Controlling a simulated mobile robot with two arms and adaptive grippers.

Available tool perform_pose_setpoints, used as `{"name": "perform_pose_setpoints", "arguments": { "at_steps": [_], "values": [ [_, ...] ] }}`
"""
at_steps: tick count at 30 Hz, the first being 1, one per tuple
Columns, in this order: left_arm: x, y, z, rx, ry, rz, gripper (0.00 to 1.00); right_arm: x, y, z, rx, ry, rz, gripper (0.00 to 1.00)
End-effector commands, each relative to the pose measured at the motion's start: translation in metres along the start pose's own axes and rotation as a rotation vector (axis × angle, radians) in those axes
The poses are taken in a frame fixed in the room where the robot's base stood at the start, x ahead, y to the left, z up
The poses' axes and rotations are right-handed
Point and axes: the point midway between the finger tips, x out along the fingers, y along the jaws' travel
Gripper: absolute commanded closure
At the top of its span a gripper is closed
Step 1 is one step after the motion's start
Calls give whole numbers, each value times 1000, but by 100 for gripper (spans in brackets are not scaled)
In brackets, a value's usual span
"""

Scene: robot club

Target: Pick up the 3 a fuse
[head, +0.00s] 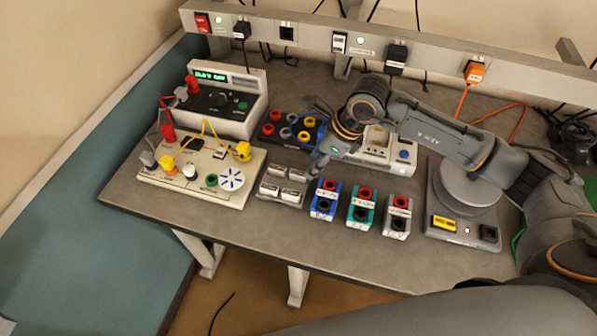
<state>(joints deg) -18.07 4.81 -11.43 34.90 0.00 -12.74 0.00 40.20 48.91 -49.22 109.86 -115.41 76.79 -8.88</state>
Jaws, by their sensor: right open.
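A small grey holder (279,203) stands near the front middle of the bench in the head view. Several pale blocks (271,188) sit in it; they may be the fuses, but their markings are too small to read, so I cannot tell which is the 3 A fuse. My right gripper (317,166) reaches in from the right and points down, just behind and right of the holder. It is open, with nothing seen between its fingers, and appears apart from the blocks. My left gripper is not in view.
A white circuit board (203,192) with yellow leads and a meter (232,108) stand at left. Blue (325,201), green (361,207) and grey (397,217) terminal blocks stand right of the holder. A power strip (310,36) runs along the back.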

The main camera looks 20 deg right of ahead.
Motion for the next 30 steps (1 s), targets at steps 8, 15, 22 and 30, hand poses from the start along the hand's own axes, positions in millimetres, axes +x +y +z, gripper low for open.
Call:
{"name": "perform_pose_setpoints", "arguments": {
  "at_steps": [8, 15, 22, 30],
  "values": [
    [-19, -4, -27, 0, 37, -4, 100, 22, 0, -1, 2, 3, 3, 55],
    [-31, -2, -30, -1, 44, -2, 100, 55, -1, -3, -1, 2, 2, 55],
    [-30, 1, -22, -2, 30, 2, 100, 59, -1, -4, -2, 1, 0, 55],
    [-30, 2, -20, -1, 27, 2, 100, 58, -1, -3, -1, 1, 0, 100]
  ]
}}
